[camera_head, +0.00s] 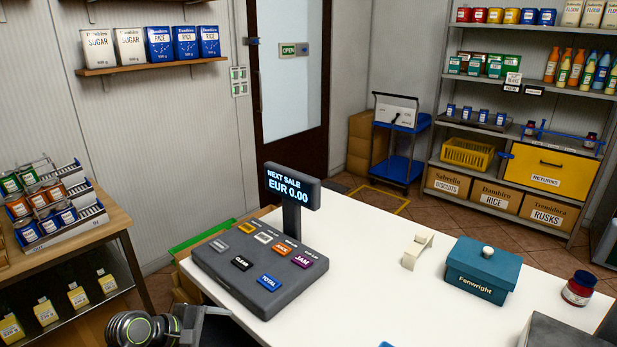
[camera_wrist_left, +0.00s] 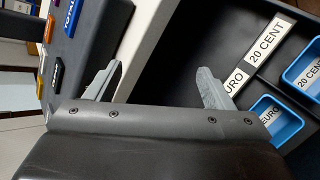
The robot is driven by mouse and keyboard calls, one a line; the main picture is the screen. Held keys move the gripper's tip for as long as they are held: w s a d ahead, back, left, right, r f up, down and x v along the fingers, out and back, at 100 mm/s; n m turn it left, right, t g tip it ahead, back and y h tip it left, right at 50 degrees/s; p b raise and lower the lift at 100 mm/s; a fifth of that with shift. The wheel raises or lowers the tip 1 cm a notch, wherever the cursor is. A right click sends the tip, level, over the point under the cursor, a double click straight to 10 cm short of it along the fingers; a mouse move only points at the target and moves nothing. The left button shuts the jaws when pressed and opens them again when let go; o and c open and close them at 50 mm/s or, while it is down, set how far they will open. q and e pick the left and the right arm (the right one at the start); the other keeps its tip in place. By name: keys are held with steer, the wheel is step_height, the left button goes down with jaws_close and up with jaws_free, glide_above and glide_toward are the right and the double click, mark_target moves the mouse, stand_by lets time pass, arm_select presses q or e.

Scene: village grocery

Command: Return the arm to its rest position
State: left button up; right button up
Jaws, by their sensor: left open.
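My left arm comes in at the bottom left of the head view, and only part of its gripper (camera_head: 203,318) shows there, low beside the cash register (camera_head: 222,282). In the left wrist view the two grey fingers of the left gripper (camera_wrist_left: 156,86) stand apart with nothing between them. Beyond them is a dark drawer (camera_wrist_left: 190,62) with labels reading 20 CENT and EURO. It holds blue cups (camera_wrist_left: 272,118) at the right. My right gripper is not in view.
The register display (camera_head: 291,187) reads NEXT SALE EUR 0.00. The white counter (camera_head: 345,285) holds a teal Fenwright box (camera_head: 482,272), a small cream stand (camera_head: 417,250) and a red-labelled jar (camera_head: 578,289). A wooden display table (camera_head: 105,240) stands at the left.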

arm_select(q)
steer(key=s+a+r+n+t+h, duration=0.1)
steer(key=s+r+n+t+h, duration=0.15)
steer(key=r+n+t, duration=1.35)
steer(key=s+a+f+n+g+y, duration=0.4)
steer(key=a+n+y, duration=0.4)
steer(key=n, duration=0.7)
steer(key=s+a+f+n+g+y, duration=0.1)
steer(key=s+a+f+n+y, duration=0.35)
steer(key=n+y, duration=0.75)
steer(key=s+d+f+n+g+h, duration=0.2)
steer(key=s+f+n+g+h, duration=0.2)
steer(key=s+f+n+g, duration=0.5)
steer(key=s+d+f+n+g+h, duration=0.1)
steer(key=s+f+n+g+h, duration=0.4)
steer(key=s, duration=0.7)
step_height(320, 180, down, 26)
steer(key=s+a+n, duration=0.1)
steer(key=s+n, duration=0.1)
steer(key=s+d+f+g, duration=0.1)
steer(key=s+f+g, duration=0.1)
steer(key=s+f, duration=1.2)
steer(key=shift+d+f, duration=0.15)
steer(key=shift+f, duration=0.15)
